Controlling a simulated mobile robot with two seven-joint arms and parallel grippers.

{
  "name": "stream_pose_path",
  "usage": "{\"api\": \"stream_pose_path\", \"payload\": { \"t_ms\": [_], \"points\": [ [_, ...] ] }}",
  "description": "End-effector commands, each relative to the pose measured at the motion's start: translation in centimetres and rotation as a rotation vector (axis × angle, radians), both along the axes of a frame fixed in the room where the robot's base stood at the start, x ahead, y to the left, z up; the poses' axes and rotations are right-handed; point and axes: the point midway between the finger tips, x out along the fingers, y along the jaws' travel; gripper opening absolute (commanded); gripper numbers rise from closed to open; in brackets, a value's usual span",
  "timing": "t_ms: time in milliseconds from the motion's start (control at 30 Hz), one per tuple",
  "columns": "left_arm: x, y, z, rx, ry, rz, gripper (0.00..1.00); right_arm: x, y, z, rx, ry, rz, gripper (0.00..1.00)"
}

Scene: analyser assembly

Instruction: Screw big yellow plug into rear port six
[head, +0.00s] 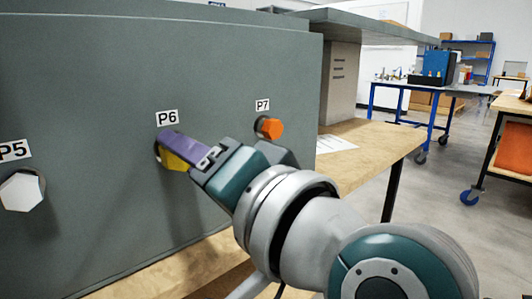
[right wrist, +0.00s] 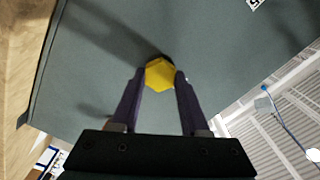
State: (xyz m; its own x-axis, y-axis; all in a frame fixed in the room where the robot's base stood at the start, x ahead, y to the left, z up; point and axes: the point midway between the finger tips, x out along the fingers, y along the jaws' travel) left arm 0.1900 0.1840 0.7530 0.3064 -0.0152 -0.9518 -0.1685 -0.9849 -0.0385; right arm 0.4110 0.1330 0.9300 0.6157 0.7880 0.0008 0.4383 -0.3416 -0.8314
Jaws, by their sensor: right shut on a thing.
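The big yellow plug (head: 174,160) is at the port under the P6 label (head: 167,117) on the grey panel. Its hexagonal head shows in the right wrist view (right wrist: 160,74). My right gripper (right wrist: 160,80) is shut on the plug, with one purple finger on each side of the head. In the head view my right gripper (head: 176,150) reaches in from the lower right and hides part of the plug. A dark rim of the port shows beside it. I cannot tell how deep the plug sits. My left gripper is not in view.
A white hexagonal plug (head: 21,191) sits at P5 on the left, and an orange plug (head: 270,127) at P7, close above my right wrist. The grey panel (head: 90,90) stands on a wooden table (head: 375,150). A paper sheet (head: 334,144) lies on the table.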

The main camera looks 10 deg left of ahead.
Motion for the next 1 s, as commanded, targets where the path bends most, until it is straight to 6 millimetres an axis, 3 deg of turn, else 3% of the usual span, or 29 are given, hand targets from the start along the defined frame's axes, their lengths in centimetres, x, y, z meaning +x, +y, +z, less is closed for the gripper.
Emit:
{"api": "stream_pose_path", "payload": {
  "t_ms": [167,400,700,833,1000],
  "points": [
    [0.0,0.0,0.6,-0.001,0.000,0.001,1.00,0.0,0.0,0.2,0.092,0.122,0.000,0.00],
    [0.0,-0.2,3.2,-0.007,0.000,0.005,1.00,0.0,0.1,0.5,0.651,0.836,-0.002,0.00],
    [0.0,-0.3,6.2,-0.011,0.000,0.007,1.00,0.0,0.2,0.4,1.116,1.433,0.000,0.00],
    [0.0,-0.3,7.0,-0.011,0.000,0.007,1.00,0.0,0.2,0.2,1.244,1.598,0.001,0.00],
    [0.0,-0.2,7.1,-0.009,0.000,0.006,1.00,0.0,0.1,-0.1,1.297,1.665,0.001,0.00]
  ]
}}
